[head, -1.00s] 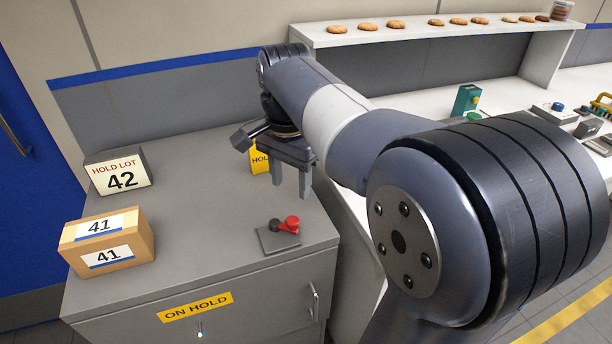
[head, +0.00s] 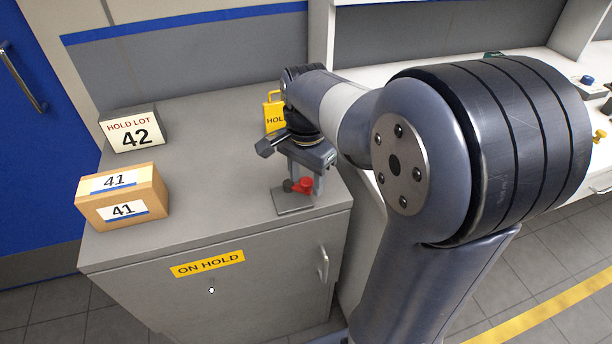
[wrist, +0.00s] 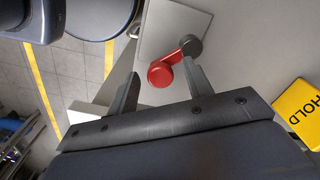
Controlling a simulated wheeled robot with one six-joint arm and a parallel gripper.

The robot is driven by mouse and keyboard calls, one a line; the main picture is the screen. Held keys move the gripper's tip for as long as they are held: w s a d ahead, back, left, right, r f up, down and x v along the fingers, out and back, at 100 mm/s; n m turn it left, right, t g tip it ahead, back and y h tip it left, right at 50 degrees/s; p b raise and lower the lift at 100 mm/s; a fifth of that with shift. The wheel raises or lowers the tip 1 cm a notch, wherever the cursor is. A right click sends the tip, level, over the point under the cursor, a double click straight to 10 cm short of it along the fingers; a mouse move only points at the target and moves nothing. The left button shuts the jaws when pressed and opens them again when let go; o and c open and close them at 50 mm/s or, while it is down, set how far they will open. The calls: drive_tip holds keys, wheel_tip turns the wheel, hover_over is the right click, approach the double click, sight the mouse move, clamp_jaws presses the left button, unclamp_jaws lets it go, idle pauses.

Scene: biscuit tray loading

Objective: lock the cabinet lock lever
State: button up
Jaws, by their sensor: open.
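The cabinet lock lever has a red knob (head: 303,186) and a dark pivot (wrist: 191,46), and sits on a grey plate (head: 293,207) near the front right corner of the cabinet top. My gripper (head: 305,182) is over the lever with its fingers pointing down. In the wrist view my gripper (wrist: 158,75) is open, and the red knob (wrist: 160,74) shows between the two fingertips. The right finger is close to the lever's arm; whether it touches cannot be told.
A cardboard box marked 41 (head: 124,197) and a HOLD LOT 42 block (head: 133,131) stand at the left of the cabinet top (head: 215,190). A yellow hold tag (head: 273,113) stands behind my gripper. The cabinet front has a handle (head: 323,264).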

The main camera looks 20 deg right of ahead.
drive_tip(key=shift+c, duration=0.5)
drive_tip(key=c, duration=0.9)
drive_tip(key=n+p, duration=0.1)
drive_tip(key=w+n+p, duration=0.1)
drive_tip(key=n, duration=0.1)
drive_tip(key=shift+d+r, duration=0.15)
drive_tip(key=shift+d, duration=0.2)
drive_tip(key=shift+w+d+n+p, duration=0.1)
drive_tip(key=shift+w+n+p, duration=0.3)
drive_tip(key=shift+n, duration=0.45)
drive_tip(key=shift+w+d+n+p, duration=0.1)
drive_tip(key=shift+w+n+p, duration=0.1)
drive_tip(key=shift+n+p, duration=0.45)
drive_tip(key=shift+n, duration=0.3)
drive_tip(key=o, duration=1)
